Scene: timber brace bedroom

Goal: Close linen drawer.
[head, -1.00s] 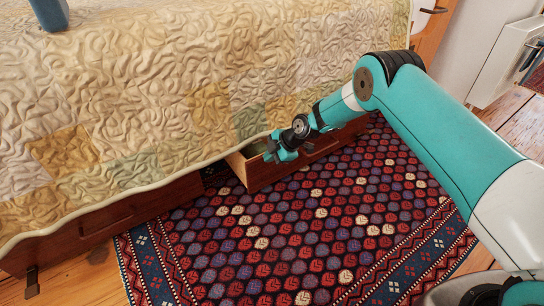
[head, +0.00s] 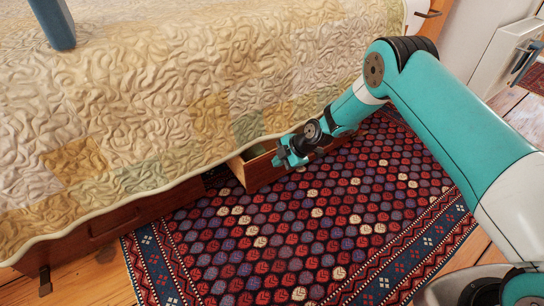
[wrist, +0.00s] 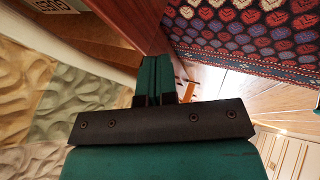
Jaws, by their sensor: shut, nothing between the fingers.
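The linen drawer (head: 262,173) is a reddish wooden drawer under the bed, standing partly pulled out over the rug. The quilt's hem hangs over its back part, and my arm covers part of its front. My gripper (head: 281,158) is at the upper edge of the drawer front, with its teal fingers together and nothing held. In the wrist view, the shut fingers (wrist: 155,65) point at the drawer's wooden panel (wrist: 135,22). I cannot tell whether they touch it.
The bed (head: 150,110) with a patchwork quilt fills the left and back. Another wooden drawer front (head: 110,222) sits under it at left. A patterned rug (head: 290,235) covers the floor before the drawer. A white radiator (head: 503,62) stands at far right.

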